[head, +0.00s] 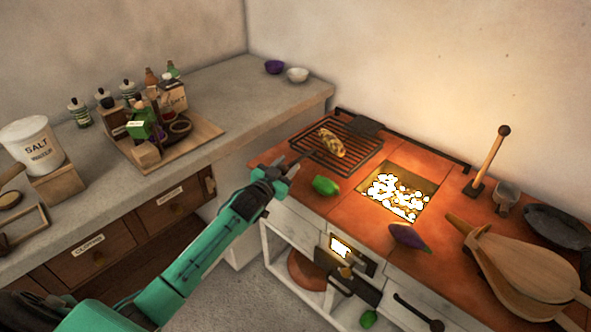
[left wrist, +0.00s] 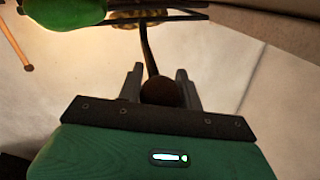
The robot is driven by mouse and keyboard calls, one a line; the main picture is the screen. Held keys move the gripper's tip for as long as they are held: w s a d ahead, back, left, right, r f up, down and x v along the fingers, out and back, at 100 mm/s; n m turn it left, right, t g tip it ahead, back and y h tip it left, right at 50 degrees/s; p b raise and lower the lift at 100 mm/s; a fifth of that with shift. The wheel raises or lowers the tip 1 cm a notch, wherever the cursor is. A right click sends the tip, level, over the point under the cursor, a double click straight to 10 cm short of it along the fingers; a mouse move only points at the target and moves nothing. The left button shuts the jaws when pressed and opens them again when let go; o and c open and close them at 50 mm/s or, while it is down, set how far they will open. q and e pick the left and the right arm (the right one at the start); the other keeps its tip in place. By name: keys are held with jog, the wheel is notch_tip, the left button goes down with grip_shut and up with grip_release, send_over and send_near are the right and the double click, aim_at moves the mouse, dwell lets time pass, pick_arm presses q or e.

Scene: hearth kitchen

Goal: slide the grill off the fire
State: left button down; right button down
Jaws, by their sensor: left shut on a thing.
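The grill (head: 365,146), a dark rack of bars, lies on the orange tiled stove top, to the left of the fire (head: 397,192). The fire is a square opening full of bright glowing coals and shows uncovered. A browned piece of food (head: 332,143) lies on the grill. My left gripper (head: 288,166) is at the grill's near left side, shut on its handle. In the left wrist view the dark round end of the handle (left wrist: 170,92) sits between the two fingers. My right gripper is not in view.
A green pepper (head: 326,186) lies close to my left gripper, between grill and front edge. A purple eggplant (head: 409,237) lies in front of the fire. Bellows (head: 520,262), a dark pan (head: 557,226) and an upright wooden-handled tool (head: 489,160) crowd the right side.

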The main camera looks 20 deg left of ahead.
pick_arm(q)
jog(key=a, duration=0.1)
jog(key=w+a, duration=0.1)
jog(key=a, duration=0.2)
jog(key=shift+w+a, duration=0.35)
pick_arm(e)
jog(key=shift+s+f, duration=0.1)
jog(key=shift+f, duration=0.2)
pick_arm(q)
jog(key=shift+r, duration=0.1)
jog(key=c, duration=1.1)
grip_release()
jog(key=shift+a, duration=0.1)
jog(key=shift+c, duration=0.2)
jog(key=shift+o, duration=1)
